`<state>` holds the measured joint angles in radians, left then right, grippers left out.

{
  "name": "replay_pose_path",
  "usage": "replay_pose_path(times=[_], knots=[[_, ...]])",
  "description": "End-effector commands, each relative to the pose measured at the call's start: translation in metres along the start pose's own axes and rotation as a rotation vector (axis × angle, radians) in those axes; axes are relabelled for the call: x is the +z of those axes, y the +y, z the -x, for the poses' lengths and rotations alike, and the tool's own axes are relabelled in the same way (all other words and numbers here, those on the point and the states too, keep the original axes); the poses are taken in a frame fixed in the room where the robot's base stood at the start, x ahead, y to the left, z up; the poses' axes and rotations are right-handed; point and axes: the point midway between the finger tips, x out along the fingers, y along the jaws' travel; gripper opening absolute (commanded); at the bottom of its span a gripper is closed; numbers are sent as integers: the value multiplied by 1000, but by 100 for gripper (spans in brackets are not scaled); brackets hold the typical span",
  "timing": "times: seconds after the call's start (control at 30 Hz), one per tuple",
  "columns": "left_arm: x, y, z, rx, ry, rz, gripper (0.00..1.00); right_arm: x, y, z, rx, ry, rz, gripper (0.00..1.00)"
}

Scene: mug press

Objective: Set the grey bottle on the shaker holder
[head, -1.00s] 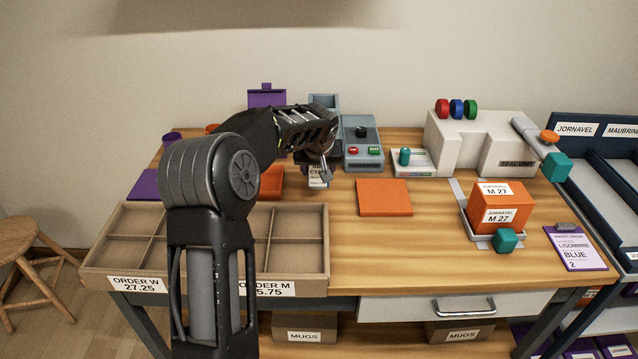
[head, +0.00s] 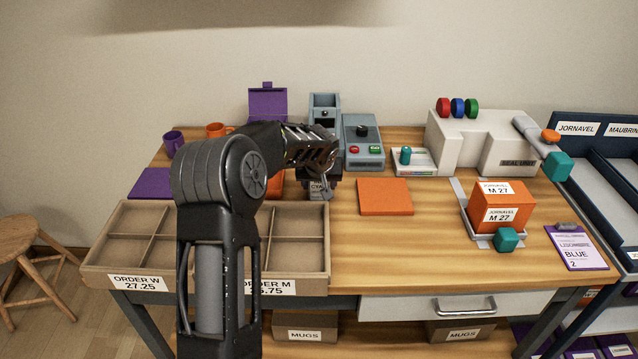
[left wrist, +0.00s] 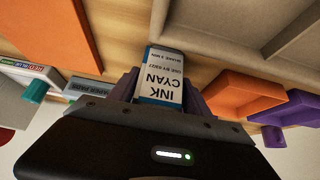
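The grey bottle shows in the left wrist view (left wrist: 160,85), with a white INK CYAN label and blue-grey edges. My left gripper (left wrist: 160,95) has a finger on each side of it and is shut on it. In the head view the gripper (head: 321,178) is left of the table's middle, and only part of the bottle's label (head: 319,189) shows below it. Behind it stands a blue-grey upright unit (head: 324,102), which looks like the shaker holder; its lower part is hidden by my gripper. My right gripper is not in view.
A grey control box (head: 363,155) with red and green buttons stands close right of the gripper. An orange mat (head: 385,197) lies in front. A cardboard divided tray (head: 300,206) is at front left. Purple (head: 173,142) and orange (head: 216,130) mugs stand at back left.

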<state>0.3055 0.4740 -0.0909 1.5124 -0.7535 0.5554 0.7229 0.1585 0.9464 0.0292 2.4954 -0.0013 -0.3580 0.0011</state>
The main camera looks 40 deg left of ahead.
Motion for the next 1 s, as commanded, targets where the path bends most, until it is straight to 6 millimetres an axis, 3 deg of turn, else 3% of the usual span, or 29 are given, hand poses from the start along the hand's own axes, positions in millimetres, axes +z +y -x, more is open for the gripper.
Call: replay_pose_path(times=[0.2,0.6,0.77,1.0], knots=[[0,0,0,0,0,0,74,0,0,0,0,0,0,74],[-2,0,7,1,1,1,74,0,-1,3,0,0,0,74],[-2,0,29,2,3,0,74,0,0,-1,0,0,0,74],[-2,0,80,2,4,1,74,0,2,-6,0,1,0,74]])
